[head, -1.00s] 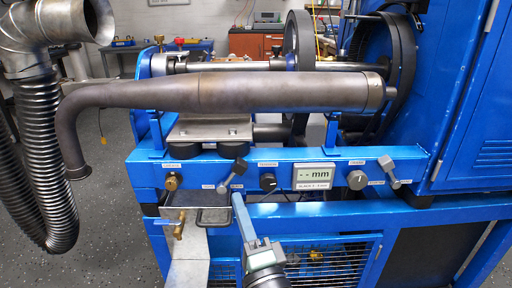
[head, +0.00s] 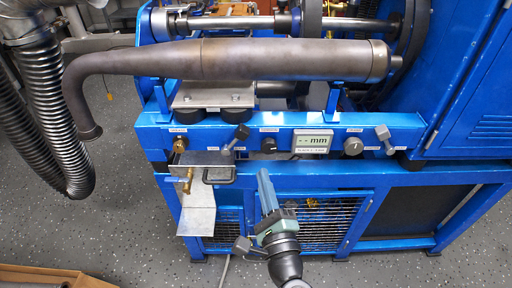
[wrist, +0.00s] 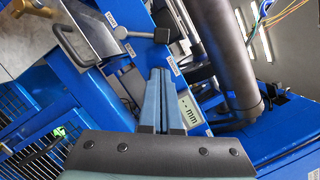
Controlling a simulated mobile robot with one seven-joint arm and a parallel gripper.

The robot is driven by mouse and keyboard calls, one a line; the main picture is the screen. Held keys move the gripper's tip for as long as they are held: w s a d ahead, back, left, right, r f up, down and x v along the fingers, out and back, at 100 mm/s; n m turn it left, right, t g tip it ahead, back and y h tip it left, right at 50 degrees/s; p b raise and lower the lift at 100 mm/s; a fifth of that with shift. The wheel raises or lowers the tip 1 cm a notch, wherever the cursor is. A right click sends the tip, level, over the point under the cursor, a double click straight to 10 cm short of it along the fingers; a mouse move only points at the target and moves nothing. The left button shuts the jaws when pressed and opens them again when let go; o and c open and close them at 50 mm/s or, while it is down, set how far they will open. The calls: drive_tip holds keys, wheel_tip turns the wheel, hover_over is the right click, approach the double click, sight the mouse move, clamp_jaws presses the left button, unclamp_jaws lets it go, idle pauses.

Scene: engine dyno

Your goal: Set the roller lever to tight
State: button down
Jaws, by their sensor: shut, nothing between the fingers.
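Two grey levers are on the blue front panel (head: 290,142).
A display reading "-- mm" (head: 311,144) sits right of the black knob (head: 269,145). A dark wire handle (head: 219,176) and a brass tap (head: 188,182) stick out below the left lever. A large exhaust pipe (head: 240,60) lies above the panel.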

sight(251, 132)
drive_tip(key=x, duration=1)
drive_tip(key=shift+a, duration=0.1)
drive_tip(key=shift+r, duration=0.1)
drive_tip(key=shift+a+r+n, duration=0.1)
drive_tip(key=shift+r+n, duration=0.05)
drive_tip(key=shift+n, duration=0.25)
